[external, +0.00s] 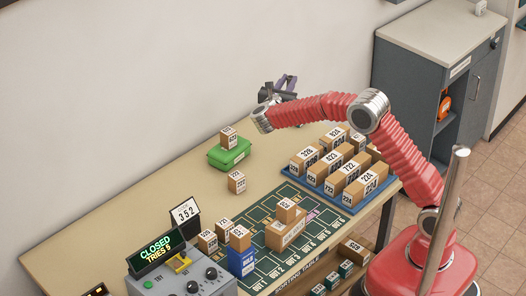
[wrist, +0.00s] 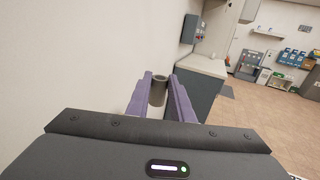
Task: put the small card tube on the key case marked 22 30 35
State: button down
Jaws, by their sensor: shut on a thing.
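My gripper (external: 284,86) is raised above the far side of the table, close to the pale wall. In the wrist view its purple fingers (wrist: 160,82) are shut on a grey-brown tube (wrist: 158,92), which stands between them with its round open end showing. The tube cannot be made out in the external view. I cannot read the marking 22 30 35 anywhere. Small dark green cases (external: 346,268) with pale labels sit on the shelf under the table, their numbers too small to read.
A green box (external: 229,158) carries a small numbered parcel (external: 228,138). A blue tray (external: 329,202) holds several numbered parcels at the right. A dark sorting mat (external: 268,263), a control box (external: 176,279) and a blue holder (external: 241,263) occupy the front. The table's back left is bare.

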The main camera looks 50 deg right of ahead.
jog(key=w+d+m+g, duration=0.1)
jog(key=w+d+g, duration=0.15)
jog(key=d, duration=0.55)
jog(key=shift+t+h, duration=0.35)
jog(key=shift+h, duration=0.05)
jog(key=f, duration=0.5)
jog(key=shift+w+d+f, duration=0.15)
jog(key=shift+d+f, duration=0.2)
jog(key=shift+f, duration=0.05)
notch_tip(320, 180, down, 6)
jog(key=shift+f, duration=0.1)
jog(key=shift+f, duration=1.85)
jog(key=shift+f, duration=0.1)
